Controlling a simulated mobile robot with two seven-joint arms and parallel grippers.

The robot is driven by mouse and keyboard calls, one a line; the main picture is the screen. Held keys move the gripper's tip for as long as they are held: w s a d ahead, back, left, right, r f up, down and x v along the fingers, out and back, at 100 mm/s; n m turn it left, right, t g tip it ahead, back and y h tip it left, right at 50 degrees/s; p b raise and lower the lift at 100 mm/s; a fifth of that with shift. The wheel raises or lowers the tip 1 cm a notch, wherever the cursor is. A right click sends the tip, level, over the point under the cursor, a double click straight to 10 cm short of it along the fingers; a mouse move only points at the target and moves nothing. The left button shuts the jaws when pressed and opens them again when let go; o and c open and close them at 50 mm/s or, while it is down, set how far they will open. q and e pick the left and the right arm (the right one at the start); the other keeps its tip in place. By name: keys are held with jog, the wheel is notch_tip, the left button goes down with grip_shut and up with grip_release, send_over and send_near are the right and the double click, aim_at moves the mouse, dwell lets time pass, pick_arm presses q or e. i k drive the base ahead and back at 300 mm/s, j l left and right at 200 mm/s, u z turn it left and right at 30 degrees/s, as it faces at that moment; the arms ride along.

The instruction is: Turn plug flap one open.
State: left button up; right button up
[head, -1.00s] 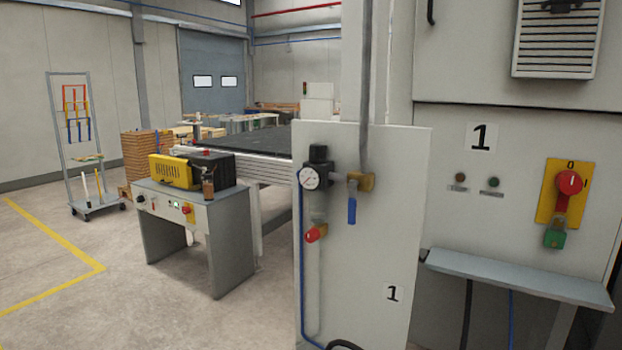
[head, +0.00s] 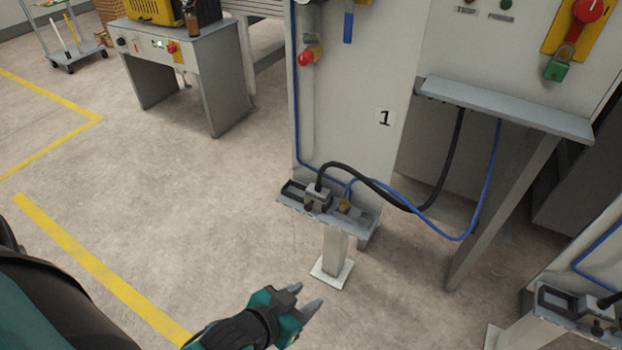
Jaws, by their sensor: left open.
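A low grey stand (head: 365,218) in front of the panel marked 1 carries a grey plug (head: 317,196) with a black cable rising from it. A dark rectangular frame (head: 292,188) lies just left of the plug; I cannot tell for certain whether it is the plug flap or how far it is turned. A brass fitting (head: 345,204) with a blue hose sits to the right of the plug. My left gripper (head: 308,298) is open and empty, in front of and below the stand, apart from it. My right gripper is not in view.
A second similar connector box (head: 570,305) stands at the lower right. The black cable (head: 395,198) and blue hose (head: 440,232) loop to the right, below a grey shelf (head: 505,108). The floor to the left is clear, with yellow lines.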

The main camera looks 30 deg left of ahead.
aim_at(313, 205)
jog(key=j+u, duration=0.15)
jog(key=j, duration=0.25)
jog(key=i+j+u, duration=0.1)
jog(key=j, duration=0.3)
jog(key=i+j+u, duration=0.15)
jog(key=j, duration=0.25)
jog(key=j+u, duration=0.15)
jog(key=j, duration=0.3)
jog(key=i, duration=0.05)
